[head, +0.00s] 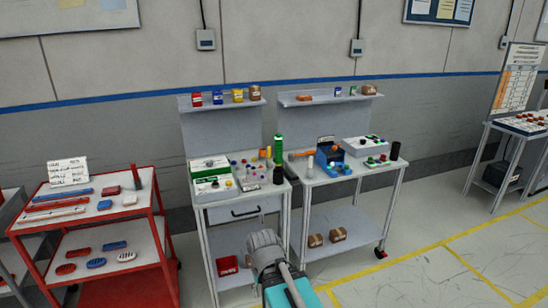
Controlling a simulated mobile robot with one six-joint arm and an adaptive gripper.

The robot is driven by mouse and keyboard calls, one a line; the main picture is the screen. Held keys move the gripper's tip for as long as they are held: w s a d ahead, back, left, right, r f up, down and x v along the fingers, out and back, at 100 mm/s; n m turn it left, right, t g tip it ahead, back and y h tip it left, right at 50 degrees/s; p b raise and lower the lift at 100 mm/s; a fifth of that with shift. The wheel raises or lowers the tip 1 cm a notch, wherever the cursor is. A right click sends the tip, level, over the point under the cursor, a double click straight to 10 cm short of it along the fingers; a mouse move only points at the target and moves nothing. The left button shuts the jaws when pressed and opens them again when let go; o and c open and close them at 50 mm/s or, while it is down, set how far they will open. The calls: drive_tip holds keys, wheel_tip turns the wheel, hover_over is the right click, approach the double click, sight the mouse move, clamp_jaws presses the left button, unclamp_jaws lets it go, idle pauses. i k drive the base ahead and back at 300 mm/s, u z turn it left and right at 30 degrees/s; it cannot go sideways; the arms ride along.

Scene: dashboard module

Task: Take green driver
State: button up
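A tall green upright object (278,149) stands at the right rear of the left grey workstation's top; it may be the green driver, but it is too small to tell for certain. A shorter orange-yellow upright piece (268,153) stands just left of it. My arm reaches up from the bottom centre, and its grey end (265,245) is in front of the workstation, below and apart from the green object. The fingers cannot be made out, and I see nothing held.
The left workstation (235,206) also carries green-and-white boxes, small coloured knobs and a dark cylinder (278,175). A second workstation (352,176) with a blue bin stands close on its right. A red cart (150,218) stands left. Open floor lies at front right.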

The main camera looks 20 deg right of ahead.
sight(279, 138)
drive_tip(key=u, duration=0.05)
drive_tip(key=i, duration=0.95)
drive_tip(key=z, duration=0.1)
